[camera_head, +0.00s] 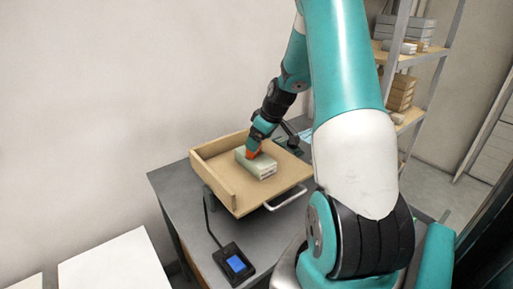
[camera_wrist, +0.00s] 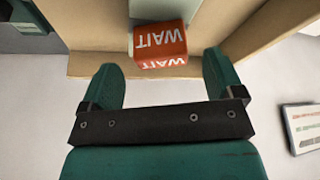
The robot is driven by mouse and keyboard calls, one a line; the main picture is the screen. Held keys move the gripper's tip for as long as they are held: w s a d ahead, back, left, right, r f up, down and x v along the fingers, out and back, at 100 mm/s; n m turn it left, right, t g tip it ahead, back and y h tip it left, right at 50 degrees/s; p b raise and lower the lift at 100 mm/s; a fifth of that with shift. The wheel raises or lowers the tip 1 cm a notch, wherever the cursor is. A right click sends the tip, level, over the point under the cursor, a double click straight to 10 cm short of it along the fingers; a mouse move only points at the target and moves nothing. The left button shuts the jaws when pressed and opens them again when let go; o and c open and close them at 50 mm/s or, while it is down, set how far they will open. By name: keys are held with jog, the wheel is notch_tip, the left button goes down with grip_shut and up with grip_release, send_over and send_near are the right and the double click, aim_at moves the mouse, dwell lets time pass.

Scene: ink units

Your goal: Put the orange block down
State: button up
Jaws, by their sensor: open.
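The orange block (camera_wrist: 160,40), marked "WAIT", shows at the top of the wrist view, beyond the two fingertips of my gripper (camera_wrist: 162,75). The fingers are spread wide with nothing between them. In the head view the orange block (camera_head: 254,152) is at the top of a pale grey-green box (camera_head: 262,170), just below my gripper (camera_head: 258,138). The box lies in a wooden drawer-like tray (camera_head: 222,189). My gripper hides part of the block in the head view, and I cannot tell there whether they touch.
The tray, with a metal handle (camera_head: 287,198) at its front, sits on a grey table (camera_head: 170,181). Shelves (camera_head: 408,62) with boxes stand at the back right. A white surface (camera_head: 115,268) is at lower left.

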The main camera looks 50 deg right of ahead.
jog(key=v, duration=0.8)
jog(key=w+a+r+n+g+y, duration=0.1)
jog(key=a+r, duration=0.1)
jog(key=a, duration=0.9)
jog(key=a+r+n+y, duration=0.1)
jog(key=a+r, duration=0.2)
jog(key=a, duration=0.8)
jog(key=s+a+r+n+g+y, duration=0.1)
jog(key=s+a+r+n+g, duration=0.1)
jog(key=s+a, duration=1.6)
jog(key=a+n+g, duration=0.1)
jog(key=a, duration=0.1)
jog(key=shift+s+a+y+b, duration=0.25)
jog(key=shift+s+y+b, duration=0.05)
jog(key=shift+b, duration=0.05)
